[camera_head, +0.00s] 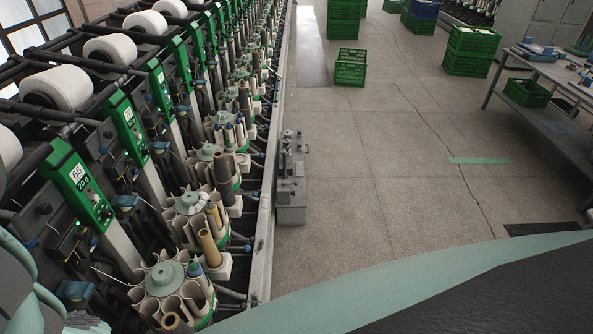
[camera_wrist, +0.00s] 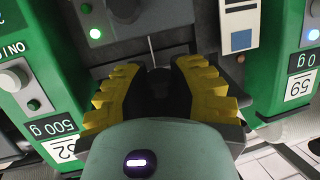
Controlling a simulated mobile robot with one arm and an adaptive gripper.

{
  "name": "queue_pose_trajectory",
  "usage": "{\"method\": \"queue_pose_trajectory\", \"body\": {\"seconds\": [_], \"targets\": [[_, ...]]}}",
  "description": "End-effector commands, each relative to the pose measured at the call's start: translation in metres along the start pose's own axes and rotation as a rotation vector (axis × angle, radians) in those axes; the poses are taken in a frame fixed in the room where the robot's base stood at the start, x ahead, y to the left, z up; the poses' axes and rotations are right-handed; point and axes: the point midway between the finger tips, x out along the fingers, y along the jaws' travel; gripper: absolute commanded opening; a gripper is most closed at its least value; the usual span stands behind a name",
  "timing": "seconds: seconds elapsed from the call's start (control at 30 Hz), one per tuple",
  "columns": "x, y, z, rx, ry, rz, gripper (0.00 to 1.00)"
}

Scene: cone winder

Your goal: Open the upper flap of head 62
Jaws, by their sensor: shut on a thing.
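In the wrist view the number plate of head 62 (camera_wrist: 62,150) shows upside down at the lower left, on a green panel (camera_wrist: 45,95) with a knob and a 500 g label. The head view does not clearly show my gripper or head 62.
In the head view, the winder row has panel 65 (camera_head: 77,180) nearest, with cones (camera_head: 58,87) above and round bobbin magazines (camera_head: 166,279) along the aisle. Green crates (camera_head: 350,68) and a table (camera_head: 555,75) stand farther off. The aisle floor is mostly clear.

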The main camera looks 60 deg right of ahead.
Motion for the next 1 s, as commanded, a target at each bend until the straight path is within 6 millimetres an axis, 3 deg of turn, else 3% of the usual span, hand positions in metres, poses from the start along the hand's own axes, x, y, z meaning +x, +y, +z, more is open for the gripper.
{"method": "queue_pose_trajectory", "body": {"seconds": [0.6, 0.63, 0.93, 1.0], "targets": [[-0.0035, -0.0006, -0.0026, 0.015, -0.074, 0.001, 0.00], [-0.0035, -0.0006, -0.0027, 0.016, -0.074, 0.001, 0.28], [-0.0029, -0.0008, -0.0038, 0.016, -0.071, 0.001, 0.59], [-0.0028, -0.0009, -0.0039, 0.016, -0.071, 0.001, 0.59]]}}
